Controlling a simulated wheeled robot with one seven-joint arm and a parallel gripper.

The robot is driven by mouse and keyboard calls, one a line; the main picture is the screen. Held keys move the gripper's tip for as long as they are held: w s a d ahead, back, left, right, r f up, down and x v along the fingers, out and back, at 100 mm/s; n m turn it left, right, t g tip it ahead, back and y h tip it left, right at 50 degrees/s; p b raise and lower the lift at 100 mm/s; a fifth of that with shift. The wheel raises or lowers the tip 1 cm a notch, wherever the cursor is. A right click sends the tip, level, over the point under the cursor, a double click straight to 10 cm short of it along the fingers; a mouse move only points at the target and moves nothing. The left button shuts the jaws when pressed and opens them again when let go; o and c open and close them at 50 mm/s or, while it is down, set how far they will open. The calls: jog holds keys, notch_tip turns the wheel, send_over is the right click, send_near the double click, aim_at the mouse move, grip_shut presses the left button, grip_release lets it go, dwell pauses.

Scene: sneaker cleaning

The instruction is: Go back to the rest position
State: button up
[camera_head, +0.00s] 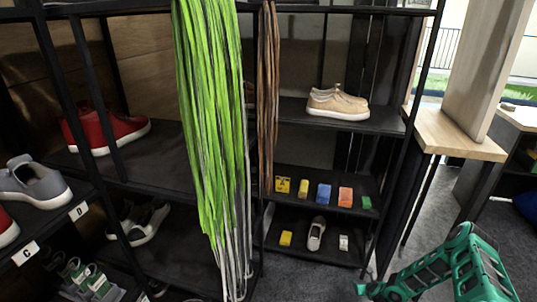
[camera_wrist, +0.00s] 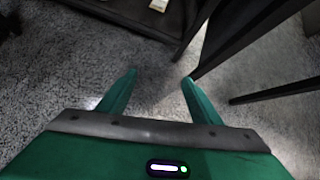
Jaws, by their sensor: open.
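My gripper shows in the wrist view (camera_wrist: 160,80) with its two green fingers spread apart and nothing between them. Grey carpet lies beyond the fingertips. In the head view my green gripper (camera_head: 372,291) is at the lower right, low over the floor in front of the shelf's bottom right corner, apart from the shoes and small boxes. Part of the gripper is cut off or hard to make out there.
A black shelf (camera_head: 300,103) holds beige sneakers (camera_head: 338,103), a red shoe (camera_head: 115,130) and small coloured boxes (camera_head: 323,193). Green laces (camera_head: 212,120) and brown laces (camera_head: 267,90) hang in front. A wooden table (camera_head: 455,136) stands at right. Dark legs (camera_wrist: 270,92) are near the right finger.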

jog(key=w+d+r+n+g+y, duration=0.1)
jog(key=w+d+r+n, duration=0.1)
jog(key=r+n, duration=0.65)
jog(key=w+d+r+n+g, duration=0.1)
jog(key=d+r+n, duration=0.15)
jog(key=r, duration=1.15)
jog(key=s+r+n+g, duration=0.1)
jog(key=s+r+n, duration=0.2)
jog(key=r, duration=0.5)
jog(key=s+d+r+n+g, duration=0.1)
jog(key=s+r+n, duration=0.15)
jog(key=r, duration=0.45)
jog(key=s+r+n+g, duration=0.1)
jog(key=s+r+n, duration=0.25)
jog(key=r, duration=0.45)
jog(key=s+a+r+n+g+h, duration=0.1)
jog(key=s+r+n, duration=0.2)
jog(key=s+r, duration=0.65)
jog(key=s+a+r+n+g, duration=0.1)
jog(key=s+a+r+n, duration=0.1)
jog(key=s+r, duration=0.7)
jog(key=s+a+r+n, duration=0.2)
jog(key=s+a, duration=0.1)
jog(key=s, duration=0.7)
jog(key=s+a+r+n+g+y, duration=0.1)
jog(key=s+a, duration=0.3)
jog(key=s, duration=0.6)
jog(key=shift+r+n+y, duration=0.3)
jog(key=shift+r+n, duration=0.6)
